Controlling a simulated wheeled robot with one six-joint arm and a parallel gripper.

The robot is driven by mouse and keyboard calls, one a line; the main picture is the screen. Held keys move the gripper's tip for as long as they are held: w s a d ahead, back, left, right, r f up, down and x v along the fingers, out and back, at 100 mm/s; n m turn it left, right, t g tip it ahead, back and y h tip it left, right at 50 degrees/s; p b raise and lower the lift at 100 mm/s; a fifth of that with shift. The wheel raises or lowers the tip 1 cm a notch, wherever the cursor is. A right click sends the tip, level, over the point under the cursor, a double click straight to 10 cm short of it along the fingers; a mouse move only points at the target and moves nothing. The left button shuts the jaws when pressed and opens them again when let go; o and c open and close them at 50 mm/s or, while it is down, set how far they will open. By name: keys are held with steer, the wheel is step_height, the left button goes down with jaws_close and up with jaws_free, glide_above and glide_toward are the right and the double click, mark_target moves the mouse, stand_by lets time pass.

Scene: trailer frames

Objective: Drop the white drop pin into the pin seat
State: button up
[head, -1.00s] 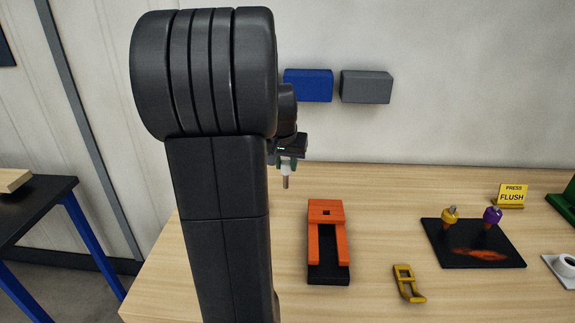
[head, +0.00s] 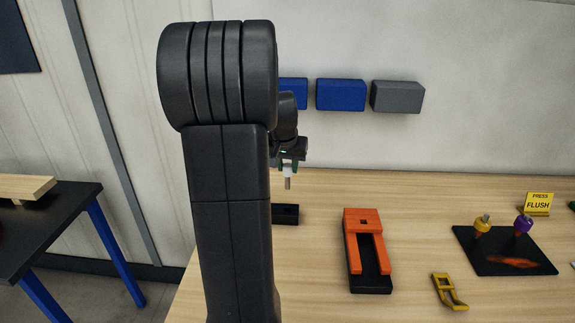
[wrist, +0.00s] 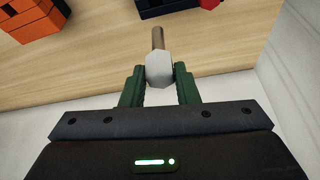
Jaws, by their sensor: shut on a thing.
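My gripper (head: 288,165) is shut on the white drop pin (head: 288,182), which hangs upright above the table with its thin brownish shank down. In the wrist view the pin's white head (wrist: 159,70) sits between the green fingers of my gripper (wrist: 160,85). A small black block (head: 286,214) with a dark opening stands on the table below the pin, partly hidden by my arm. An orange fork-shaped block (head: 362,222) with a square hole sits on a black base to the right. No label shows which one is the pin seat.
A yellow bracket (head: 448,291) lies at the front right. A black mat (head: 470,262) holds yellow and purple capped pins, with a PRESS FLUSH sign (head: 540,203) behind. Blue (head: 341,95) and grey boxes are on the wall. A dark side table (head: 60,215) stands left.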

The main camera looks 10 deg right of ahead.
mark_target(287, 176)
steer(key=shift+f+b, duration=2.05)
steer(key=shift+f, duration=0.85)
steer(key=shift+f+b, duration=2.35)
steer(key=shift+f, duration=0.75)
steer(key=o, duration=1.1)
steer(key=v, duration=1.4)
steer(key=shift+f, duration=0.1)
steer(key=x, duration=1.3)
steer(key=shift+w+d+f, duration=0.1)
steer(key=shift+w+f, duration=0.05)
steer(key=shift+f, duration=0.2)
steer(key=shift+r, duration=0.3)
